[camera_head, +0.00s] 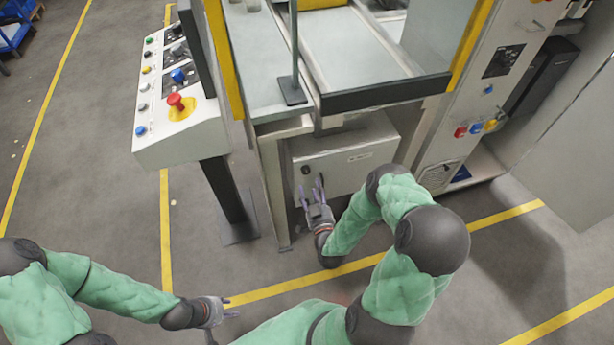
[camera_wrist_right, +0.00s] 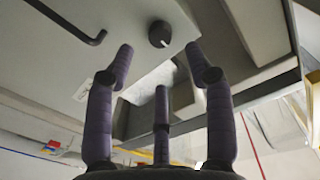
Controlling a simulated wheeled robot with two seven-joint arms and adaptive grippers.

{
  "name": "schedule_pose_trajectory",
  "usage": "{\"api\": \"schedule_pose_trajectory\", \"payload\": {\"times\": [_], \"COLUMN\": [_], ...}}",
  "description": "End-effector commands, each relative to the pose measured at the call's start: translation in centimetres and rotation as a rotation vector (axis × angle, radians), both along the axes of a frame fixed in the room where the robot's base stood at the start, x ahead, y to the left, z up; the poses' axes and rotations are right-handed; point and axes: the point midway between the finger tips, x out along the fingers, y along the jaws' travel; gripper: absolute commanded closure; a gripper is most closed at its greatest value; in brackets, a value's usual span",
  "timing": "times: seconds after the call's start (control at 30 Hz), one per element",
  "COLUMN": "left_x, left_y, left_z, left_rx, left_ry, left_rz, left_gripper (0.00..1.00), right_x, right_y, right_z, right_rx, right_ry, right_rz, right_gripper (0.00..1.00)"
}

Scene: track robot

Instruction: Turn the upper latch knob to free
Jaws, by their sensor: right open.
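A small round black knob (camera_head: 305,170) sits near the upper left corner of the grey cabinet door (camera_head: 345,167) under the machine. In the right wrist view the knob (camera_wrist_right: 159,34) has a pale mark on its rim and lies beyond my fingertips, between them in the picture. My right gripper (camera_head: 318,186) is in front of the door, just below the knob; its fingers also show in the right wrist view (camera_wrist_right: 160,55), spread, empty and apart from the knob. My left gripper (camera_head: 229,322) is low over the floor, its fingers apart and empty. No second knob is clearly visible.
A black bent handle (camera_wrist_right: 75,24) is on the panel in the right wrist view. A control console (camera_head: 180,110) with a red mushroom button (camera_head: 175,100) stands left of the cabinet on a black post (camera_head: 225,190). Yellow-lined floor is clear in front.

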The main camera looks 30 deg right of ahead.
Motion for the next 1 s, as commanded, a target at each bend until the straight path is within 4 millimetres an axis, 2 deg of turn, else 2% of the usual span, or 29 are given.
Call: {"api": "schedule_pose_trajectory", "payload": {"times": [0.03,0.2,0.4,0.8,0.83,1.0], "left_x": [0.0,0.0,0.0,0.0,0.0,0.0], "left_y": [0.0,0.0,0.0,0.0,0.0,0.0], "left_z": [-0.4,-1.1,-1.6,-1.7,-1.7,-1.7], "left_rx": [0.0,0.0,0.0,0.0,0.0,0.0], "left_ry": [0.0,0.0,0.0,0.0,0.0,0.0], "left_rz": [0.0,0.0,0.0,0.0,0.0,0.0], "left_gripper": [0.6,0.6,0.6,0.6,0.6,0.6], "right_x": [1.0,3.8,5.9,6.6,6.6,6.6], "right_y": [-0.2,-1.0,-1.6,-1.9,-1.9,-1.9], "right_z": [-0.1,-0.2,-0.2,0.0,-0.1,-0.1], "right_rx": [-0.002,0.0,0.0,0.002,0.002,0.002], "right_ry": [-0.004,-0.001,0.001,0.003,0.003,0.003], "right_rz": [0.002,0.001,0.001,0.001,0.001,0.001], "right_gripper": [0.46,0.46,0.46,0.46,0.49,0.97]}}
